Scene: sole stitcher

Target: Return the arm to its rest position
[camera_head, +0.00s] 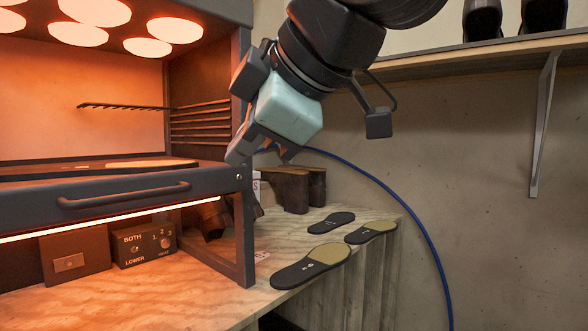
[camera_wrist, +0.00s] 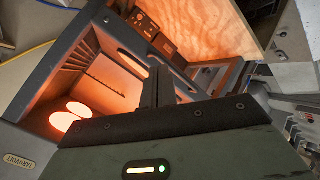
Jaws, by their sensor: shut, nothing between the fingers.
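My gripper (camera_head: 243,150) hangs from my arm at the top centre of the head view. It points down and left, in front of the right post of the glowing heater cabinet (camera_head: 242,80). Its fingers are together and hold nothing. In the wrist view the dark fingers (camera_wrist: 158,88) stand side by side, with the cabinet (camera_wrist: 60,75) behind and to their left. Whether the gripper touches the cabinet post cannot be told.
The cabinet's drawer (camera_head: 40,212) has a bar handle (camera_head: 125,196). Three soles (camera_head: 332,222) (camera_head: 370,232) (camera_head: 312,265) lie on the wooden bench (camera_head: 215,290). A blue hose (camera_head: 405,215) curves right; a wall shelf (camera_head: 480,55) holds shoes.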

